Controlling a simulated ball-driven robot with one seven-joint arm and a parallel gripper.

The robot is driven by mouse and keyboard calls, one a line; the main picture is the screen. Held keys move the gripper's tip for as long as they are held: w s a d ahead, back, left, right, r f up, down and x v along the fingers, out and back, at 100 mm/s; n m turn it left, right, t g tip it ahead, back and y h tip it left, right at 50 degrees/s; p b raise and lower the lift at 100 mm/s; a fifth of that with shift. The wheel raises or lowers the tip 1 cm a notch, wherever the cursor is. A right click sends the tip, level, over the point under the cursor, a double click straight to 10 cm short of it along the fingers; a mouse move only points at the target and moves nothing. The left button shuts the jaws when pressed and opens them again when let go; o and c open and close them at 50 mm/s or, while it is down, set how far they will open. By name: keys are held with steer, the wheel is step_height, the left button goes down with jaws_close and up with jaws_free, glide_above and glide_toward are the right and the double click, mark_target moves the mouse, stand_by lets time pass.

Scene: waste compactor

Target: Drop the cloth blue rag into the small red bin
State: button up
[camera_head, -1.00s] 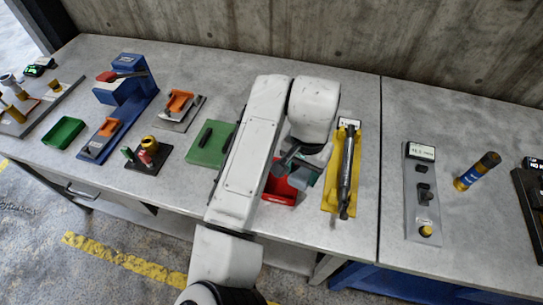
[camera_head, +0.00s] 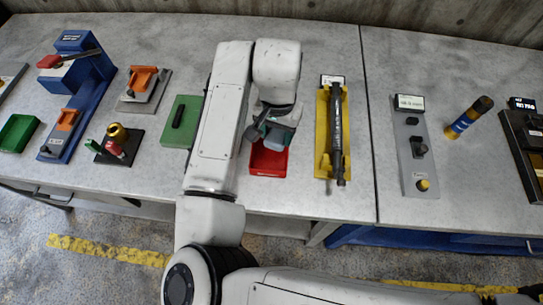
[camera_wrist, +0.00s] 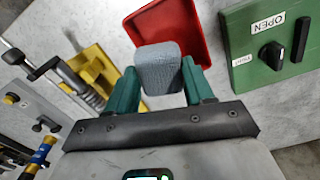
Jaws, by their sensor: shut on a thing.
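The blue-grey cloth rag (camera_wrist: 160,68) is between the two green fingers of my gripper (camera_wrist: 158,85) in the wrist view. My gripper is shut on it. The small red bin (camera_wrist: 182,27) lies just beyond the rag in that view, and the rag overlaps part of it. In the head view my gripper (camera_head: 266,130) is over the back part of the red bin (camera_head: 268,162), whose front part shows open. The rag (camera_head: 276,138) shows at the bin's back edge, partly hidden by my gripper. I cannot tell its exact height above the bin.
A green box with a black knob (camera_head: 180,122) stands left of the bin, marked OPEN in the wrist view. A yellow holder with a dark cylinder (camera_head: 336,130) lies to the right. A green tray (camera_head: 18,133) is at far left. Bare table lies in front.

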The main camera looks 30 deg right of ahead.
steer(key=shift+f, duration=0.15)
steer(key=o, duration=1.1)
step_height(320, 180, up, 11)
steer(key=shift+f+b, duration=0.1)
steer(key=shift+b, duration=0.65)
